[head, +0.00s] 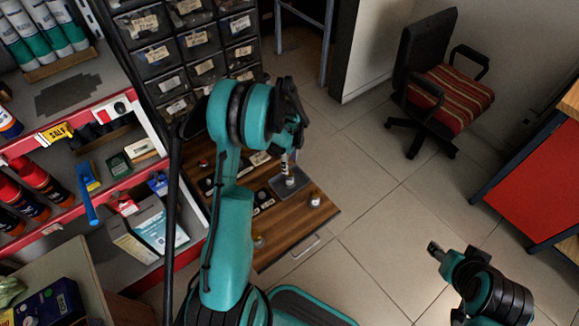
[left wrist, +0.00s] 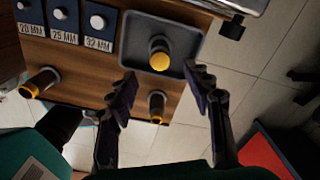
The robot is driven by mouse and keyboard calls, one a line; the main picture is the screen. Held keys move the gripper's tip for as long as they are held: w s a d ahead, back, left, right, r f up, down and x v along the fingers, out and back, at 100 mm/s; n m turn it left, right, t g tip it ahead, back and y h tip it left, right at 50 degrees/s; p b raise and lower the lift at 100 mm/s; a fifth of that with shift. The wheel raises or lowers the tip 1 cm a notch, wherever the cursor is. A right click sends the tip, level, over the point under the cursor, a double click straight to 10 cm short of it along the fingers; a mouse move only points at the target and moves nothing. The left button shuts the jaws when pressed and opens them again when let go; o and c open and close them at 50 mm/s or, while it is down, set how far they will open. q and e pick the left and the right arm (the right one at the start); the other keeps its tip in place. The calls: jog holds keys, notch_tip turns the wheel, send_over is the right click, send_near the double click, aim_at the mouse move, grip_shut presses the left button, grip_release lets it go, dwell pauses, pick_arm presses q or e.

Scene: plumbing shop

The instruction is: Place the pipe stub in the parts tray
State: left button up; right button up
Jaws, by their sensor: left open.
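A dark grey parts tray (left wrist: 134,38) lies on the wooden top in the left wrist view; it also shows in the head view (head: 303,180). A pipe stub (left wrist: 160,56), dark with a yellow end, stands inside the tray. My left gripper (left wrist: 162,76) is open, its fingers apart on either side of the tray's near edge; I see no stub held in it. In the head view the left gripper (head: 291,135) is over the tray and partly hides it. My right gripper (head: 436,250) is at the lower right, away from the bench; its jaw state is unclear.
Two similar yellow-ended stubs (left wrist: 40,82) (left wrist: 157,106) stand on the wooden top (head: 275,222) outside the tray. Dark size cards (left wrist: 62,20) with pale discs are beside the tray. Shelves (head: 60,135) and drawer bins (head: 190,45) stand left and behind. Open floor (head: 375,200) lies right.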

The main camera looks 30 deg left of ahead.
pick_arm(q)
jog(key=shift+r, duration=0.5)
jog(key=s+d+r+n+t, duration=0.2)
jog(key=s+d+r+n, duration=0.15)
jog(key=r, duration=0.55)
jog(key=s+d+r+n+t, duration=0.1)
jog(key=s+d+r+n, duration=0.3)
jog(key=r, duration=0.5)
jog(key=s+d+r+n+t, duration=0.4)
jog(key=s+d+n, duration=0.4)
jog(key=s, duration=0.3)
jog(key=shift+s+r+n, duration=0.15)
jog(key=shift+s+n, duration=0.05)
jog(key=shift+n, duration=0.65)
